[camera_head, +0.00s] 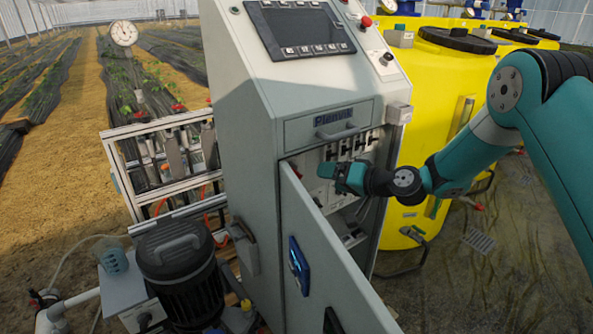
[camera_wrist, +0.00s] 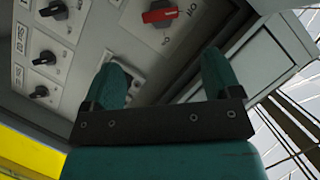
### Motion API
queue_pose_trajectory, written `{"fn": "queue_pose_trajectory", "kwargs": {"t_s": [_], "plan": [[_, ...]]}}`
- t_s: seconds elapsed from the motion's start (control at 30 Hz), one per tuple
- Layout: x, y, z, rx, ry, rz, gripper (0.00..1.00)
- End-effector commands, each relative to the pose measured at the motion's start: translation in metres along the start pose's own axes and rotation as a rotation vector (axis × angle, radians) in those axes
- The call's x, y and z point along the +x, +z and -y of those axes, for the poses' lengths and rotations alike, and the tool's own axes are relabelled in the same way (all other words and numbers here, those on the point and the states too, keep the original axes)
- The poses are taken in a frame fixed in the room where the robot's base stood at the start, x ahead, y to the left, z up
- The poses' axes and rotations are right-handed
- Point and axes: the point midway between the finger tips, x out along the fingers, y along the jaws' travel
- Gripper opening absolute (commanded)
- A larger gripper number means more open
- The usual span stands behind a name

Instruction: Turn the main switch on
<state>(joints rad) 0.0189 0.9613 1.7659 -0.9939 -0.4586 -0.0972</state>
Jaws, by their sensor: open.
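A red rotary switch (camera_wrist: 160,14), which I take as the main switch, sits on a light label plate at the top of the wrist view. Its handle lies roughly across the picture; an "ON" mark is on the plate to its right and a "0" below it. Which mark it points at I cannot tell. My gripper (camera_wrist: 163,68) is open and empty, its fingertips below the switch in that view and apart from it.
Several black knobs (camera_wrist: 42,92) line the panel left of the switch. The cabinet door (camera_head: 320,260) stands open toward the front. A drawer handle (camera_head: 338,132) is above the opening. Yellow tanks (camera_head: 440,90) stand at right, a black motor (camera_head: 178,268) at lower left.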

Motion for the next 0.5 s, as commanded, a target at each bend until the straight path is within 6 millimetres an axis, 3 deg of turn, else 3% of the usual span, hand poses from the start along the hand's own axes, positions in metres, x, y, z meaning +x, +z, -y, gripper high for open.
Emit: {"fn": "queue_pose_trajectory", "kwargs": {"t_s": [0.3, 0.5], "plan": [[0.074, 0.000, 0.003, -0.003, -0.003, 0.002, 0.84], [0.107, 0.001, 0.002, -0.001, -0.001, 0.002, 0.84]]}}
